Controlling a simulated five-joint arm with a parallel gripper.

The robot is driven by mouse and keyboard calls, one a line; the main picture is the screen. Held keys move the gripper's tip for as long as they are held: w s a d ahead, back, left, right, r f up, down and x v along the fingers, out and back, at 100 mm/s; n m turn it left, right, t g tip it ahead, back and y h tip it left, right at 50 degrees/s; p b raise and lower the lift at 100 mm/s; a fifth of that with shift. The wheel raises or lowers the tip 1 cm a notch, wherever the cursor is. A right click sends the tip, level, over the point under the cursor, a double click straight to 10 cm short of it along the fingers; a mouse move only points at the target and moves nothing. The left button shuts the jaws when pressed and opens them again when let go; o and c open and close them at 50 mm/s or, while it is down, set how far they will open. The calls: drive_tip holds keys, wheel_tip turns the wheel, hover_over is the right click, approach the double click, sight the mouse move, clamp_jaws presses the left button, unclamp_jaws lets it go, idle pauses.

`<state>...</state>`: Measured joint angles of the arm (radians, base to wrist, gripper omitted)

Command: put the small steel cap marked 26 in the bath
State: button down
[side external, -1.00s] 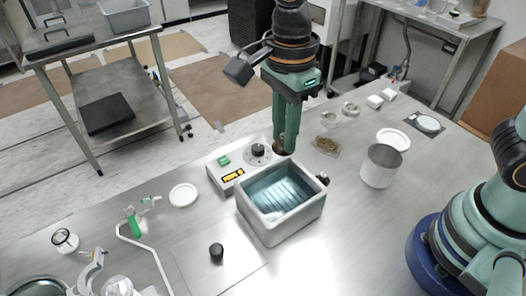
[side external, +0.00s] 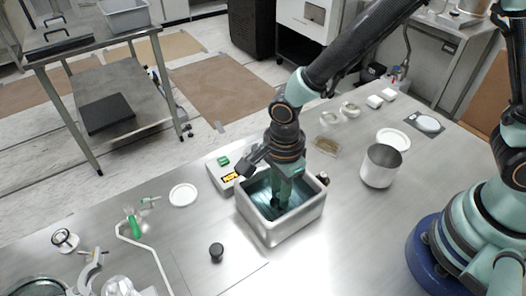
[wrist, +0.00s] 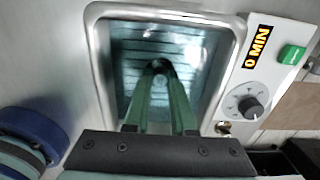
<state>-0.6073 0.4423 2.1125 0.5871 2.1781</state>
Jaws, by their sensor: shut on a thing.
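The bath (side external: 262,226) is a grey, open-topped rectangular box with a ridged floor and dark teal interior. In the wrist view its rim (wrist: 98,62) surrounds the fingers. My gripper (side external: 283,203) points down inside the bath, its fingertips below the rim. In the wrist view the green fingers (wrist: 160,72) converge on a small, dark, round piece (wrist: 161,66) over the ridged floor. They are shut on it. It fits the small steel cap, but no mark 26 is readable. I cannot tell whether it touches the floor.
The control box (side external: 228,178), with display, dial (wrist: 250,107) and green button (wrist: 291,54), adjoins the bath. A small metallic piece (wrist: 223,127) lies beside the rim. A steel beaker (side external: 380,168) stands right; a black knobbed piece (side external: 216,252) sits in front.

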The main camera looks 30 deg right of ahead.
drive_tip(key=shift+f, duration=0.25)
drive_tip(key=c, duration=0.8)
unclamp_jaws()
drive_tip(key=shift+o, duration=0.2)
wheel_tip(320, 180, up, 11)
drive_tip(key=d+r+n+t, duration=0.2)
drive_tip(key=d+r+n, duration=0.1)
drive_tip(key=d+n, duration=0.3)
drive_tip(key=d+r+n+t, duration=0.1)
drive_tip(key=d+r+n, duration=0.3)
drive_tip(key=d+n, duration=0.2)
drive_tip(key=s+d+r+n+t, duration=0.1)
drive_tip(key=d+r+n+t, duration=0.1)
drive_tip(key=d+r+n, duration=0.2)
drive_tip(key=shift+d+n+t, duration=0.3)
drive_tip(key=shift+d+n, duration=0.7)
drive_tip(key=shift+d, duration=1.3)
